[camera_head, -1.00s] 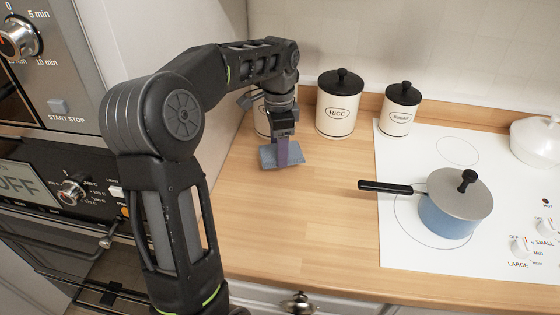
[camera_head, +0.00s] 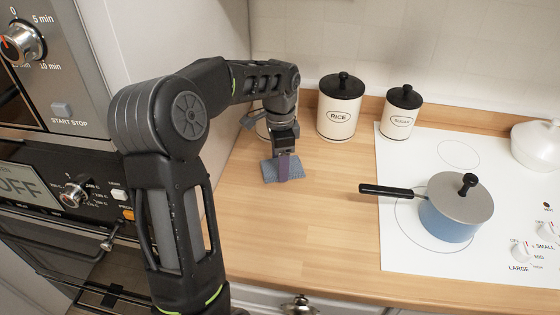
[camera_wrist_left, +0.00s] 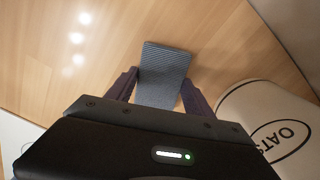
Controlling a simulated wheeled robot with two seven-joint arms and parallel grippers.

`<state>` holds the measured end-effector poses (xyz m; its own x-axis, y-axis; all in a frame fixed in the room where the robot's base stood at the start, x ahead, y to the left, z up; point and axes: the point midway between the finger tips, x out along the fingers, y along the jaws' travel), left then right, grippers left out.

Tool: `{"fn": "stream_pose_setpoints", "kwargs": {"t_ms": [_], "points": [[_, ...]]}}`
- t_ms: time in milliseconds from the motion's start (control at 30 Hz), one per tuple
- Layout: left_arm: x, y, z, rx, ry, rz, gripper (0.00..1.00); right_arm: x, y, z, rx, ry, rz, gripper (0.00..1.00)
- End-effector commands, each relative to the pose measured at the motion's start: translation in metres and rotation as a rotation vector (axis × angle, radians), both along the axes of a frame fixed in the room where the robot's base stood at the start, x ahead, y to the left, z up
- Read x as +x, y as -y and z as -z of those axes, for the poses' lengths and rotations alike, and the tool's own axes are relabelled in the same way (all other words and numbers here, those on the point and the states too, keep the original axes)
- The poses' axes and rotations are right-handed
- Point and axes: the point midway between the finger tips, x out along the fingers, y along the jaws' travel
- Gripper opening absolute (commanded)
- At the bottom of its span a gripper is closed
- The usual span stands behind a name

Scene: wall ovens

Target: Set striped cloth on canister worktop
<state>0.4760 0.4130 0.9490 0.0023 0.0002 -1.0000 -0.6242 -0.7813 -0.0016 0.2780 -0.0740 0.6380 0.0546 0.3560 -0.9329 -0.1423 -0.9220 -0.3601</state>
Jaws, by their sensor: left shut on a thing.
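The striped cloth (camera_head: 296,169) is a small blue-grey folded piece at the canister end of the wooden worktop (camera_head: 310,220). It also shows in the left wrist view (camera_wrist_left: 165,68), between the two fingers. My left gripper (camera_head: 283,174) points down and is shut on the cloth. The cloth is low over the worktop; whether it touches the wood I cannot tell. My right gripper is not in view.
The rice canister (camera_head: 339,108) and a smaller canister (camera_head: 401,112) stand along the back. The oats canister (camera_wrist_left: 270,125) is close beside the gripper. A blue pan (camera_head: 450,215) sits on the white hob (camera_head: 410,250). The worktop's middle is clear.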

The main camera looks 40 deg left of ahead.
Motion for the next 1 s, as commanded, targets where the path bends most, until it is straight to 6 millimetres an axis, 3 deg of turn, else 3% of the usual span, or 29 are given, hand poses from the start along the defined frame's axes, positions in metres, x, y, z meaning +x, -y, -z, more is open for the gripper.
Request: {"fn": "stream_pose_setpoints", "kwargs": {"t_ms": [33, 67, 300, 700, 867, 1000], "points": [[0.000, 0.000, 0.003, -0.001, -0.001, 0.001, 0.22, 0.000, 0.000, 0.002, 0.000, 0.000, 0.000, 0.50], [0.000, 0.000, 0.002, 0.000, 0.000, 0.001, 0.63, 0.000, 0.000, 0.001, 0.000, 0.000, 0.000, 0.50], [0.000, 0.000, 0.002, -0.001, -0.001, 0.000, 0.83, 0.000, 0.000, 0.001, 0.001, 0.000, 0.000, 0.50], [0.000, 0.000, -0.006, 0.000, 0.001, 0.000, 0.83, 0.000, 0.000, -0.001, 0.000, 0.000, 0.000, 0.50], [0.001, -0.001, -0.028, 0.002, 0.004, 0.000, 0.83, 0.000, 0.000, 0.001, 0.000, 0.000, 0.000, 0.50], [0.001, 0.000, -0.056, 0.001, 0.005, 0.001, 0.83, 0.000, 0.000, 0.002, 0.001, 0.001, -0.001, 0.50]]}}
